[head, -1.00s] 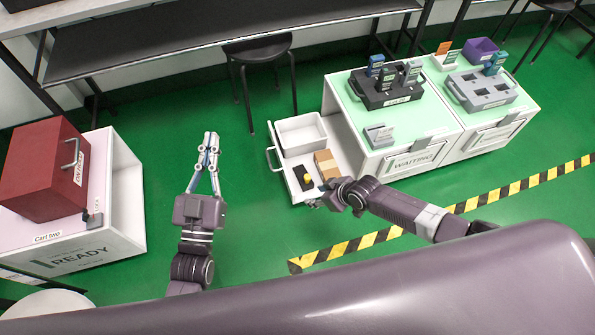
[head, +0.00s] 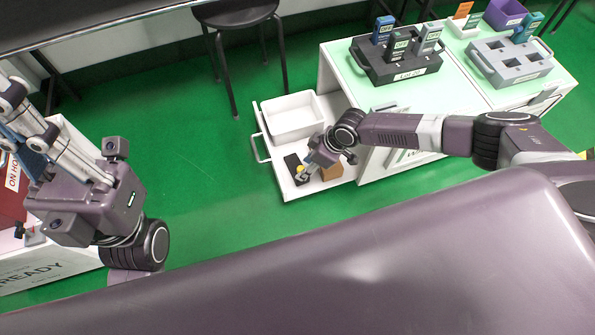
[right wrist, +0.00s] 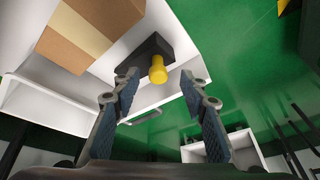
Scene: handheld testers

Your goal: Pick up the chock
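The chock (head: 292,166), a black block with a yellow knob, lies in the open white drawer (head: 289,191). My right gripper (head: 303,172) is over the drawer and partly covers the block in the head view. In the right wrist view the yellow knob (right wrist: 158,72) stands between and just beyond the spread fingertips of my right gripper (right wrist: 160,86). The fingers are apart, and no contact with the knob is visible. My left gripper (head: 22,125) is at the left edge of the head view, away from the drawer; its fingertips are partly cut off.
A brown carton (head: 331,171) lies beside the block in the drawer, and a white bin (head: 293,128) stands behind. The green-topped cabinet (head: 445,104) carries a black rack (head: 396,68) and a grey rack (head: 512,68). Green floor left of the drawer is clear.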

